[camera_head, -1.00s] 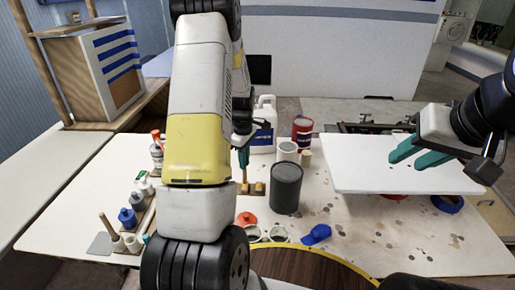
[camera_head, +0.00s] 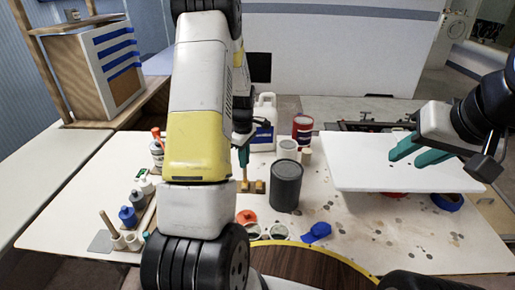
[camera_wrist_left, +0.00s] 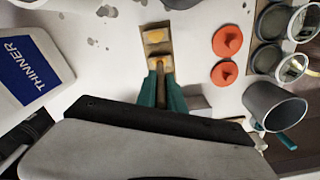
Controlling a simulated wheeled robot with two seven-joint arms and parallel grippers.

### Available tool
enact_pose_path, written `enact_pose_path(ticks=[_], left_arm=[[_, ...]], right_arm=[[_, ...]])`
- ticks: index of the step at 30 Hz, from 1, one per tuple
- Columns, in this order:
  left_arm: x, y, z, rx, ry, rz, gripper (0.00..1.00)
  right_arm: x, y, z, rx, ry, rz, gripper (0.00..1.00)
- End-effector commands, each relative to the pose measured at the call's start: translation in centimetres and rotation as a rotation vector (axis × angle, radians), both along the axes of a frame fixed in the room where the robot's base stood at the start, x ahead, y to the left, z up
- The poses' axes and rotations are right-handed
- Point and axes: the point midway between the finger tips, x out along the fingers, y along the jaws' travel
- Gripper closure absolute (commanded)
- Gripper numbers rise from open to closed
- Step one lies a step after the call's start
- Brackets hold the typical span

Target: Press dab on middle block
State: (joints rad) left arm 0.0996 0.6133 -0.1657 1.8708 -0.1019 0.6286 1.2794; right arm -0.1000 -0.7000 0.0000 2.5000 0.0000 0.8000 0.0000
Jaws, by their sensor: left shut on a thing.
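My left gripper (camera_wrist_left: 160,92) is shut on a thin brown stick (camera_wrist_left: 160,76), held upright over the small wooden blocks. In the left wrist view the stick's tip is at the nearer block (camera_wrist_left: 160,63), where an orange-yellow spot shows; I cannot tell whether it touches. The block beyond it (camera_wrist_left: 157,38) carries a yellow dab. In the head view the left gripper (camera_head: 243,156) is partly behind my left arm, above the blocks (camera_head: 259,187). My right gripper (camera_head: 418,153) has its fingers apart over a white board.
The white board (camera_head: 360,178) covers the table's right side. A dark grey can (camera_head: 286,188) stands close right of the blocks, with a thinner jug (camera_head: 265,112) behind. Orange discs (camera_wrist_left: 228,40) and open jars (camera_wrist_left: 273,22) lie right in the wrist view. Bottles (camera_head: 128,216) stand left.

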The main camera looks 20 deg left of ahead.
Motion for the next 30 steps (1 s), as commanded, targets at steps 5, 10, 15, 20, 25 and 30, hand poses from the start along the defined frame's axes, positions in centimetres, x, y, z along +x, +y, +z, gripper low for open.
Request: enact_pose_path(ticks=[5,10,15,20,25,30], left_arm=[[-0.02,-0.01,-0.24,0.0,0.001,0.0,1.0],[-0.03,-0.01,-0.46,0.0,0.001,0.0,1.0],[-0.04,0.0,-0.67,0.0,0.002,0.0,1.0],[-0.03,-0.01,-0.64,0.0,0.001,0.0,1.0],[-0.03,-0.02,-0.67,0.0,0.001,0.0,1.0],[-0.03,-0.04,-0.76,0.0,0.002,0.0,1.0]], right_arm=[[0.0,0.0,0.0,0.0,0.0,0.0,0.64],[0.0,0.0,0.0,0.0,0.0,0.0,0.64],[0.0,0.0,0.0,0.0,0.0,0.0,0.64],[0.0,0.0,0.0,0.0,0.0,0.0,0.64],[0.0,0.0,0.0,0.0,0.0,0.0,0.64],[0.0,0.0,0.0,0.0,0.0,0.0,0.64]])
